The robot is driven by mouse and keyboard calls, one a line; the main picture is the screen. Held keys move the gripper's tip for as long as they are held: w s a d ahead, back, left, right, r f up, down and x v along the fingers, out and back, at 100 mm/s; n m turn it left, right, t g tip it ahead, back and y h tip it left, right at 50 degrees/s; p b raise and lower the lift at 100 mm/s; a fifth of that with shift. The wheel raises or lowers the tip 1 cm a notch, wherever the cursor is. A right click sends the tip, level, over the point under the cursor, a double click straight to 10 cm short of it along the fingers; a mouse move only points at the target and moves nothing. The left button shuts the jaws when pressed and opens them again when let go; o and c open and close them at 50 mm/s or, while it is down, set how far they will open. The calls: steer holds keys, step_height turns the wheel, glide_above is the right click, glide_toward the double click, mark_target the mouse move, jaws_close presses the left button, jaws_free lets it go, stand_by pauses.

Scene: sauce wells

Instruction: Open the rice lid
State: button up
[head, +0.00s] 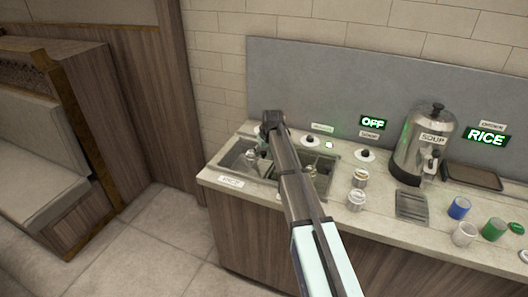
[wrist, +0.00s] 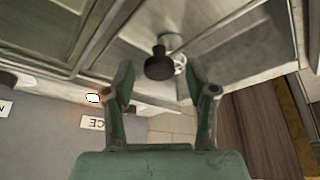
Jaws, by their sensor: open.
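My gripper (wrist: 160,84) is open and empty in the wrist view, with its two green fingers apart. A dark round knob (wrist: 158,66) shows between and just beyond the fingertips, over a grey metal surface that looks like the lid (wrist: 205,42). I see no finger touching the knob. A label (wrist: 83,122), upside down and partly legible, stands near the left finger. In the head view my arm reaches over the sunken wells (head: 233,153) at the counter's left end, with a white label (head: 230,181) on the front. My fingertips are hard to make out there.
A steel soup pot (head: 423,145) stands to the right, beside a lit RICE sign (head: 487,137). An OFF sign (head: 373,122) is on the back panel.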

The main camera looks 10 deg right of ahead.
steer(key=shift+r, duration=0.1)
steer(key=v, duration=1.2)
steer(key=shift+s, duration=0.15)
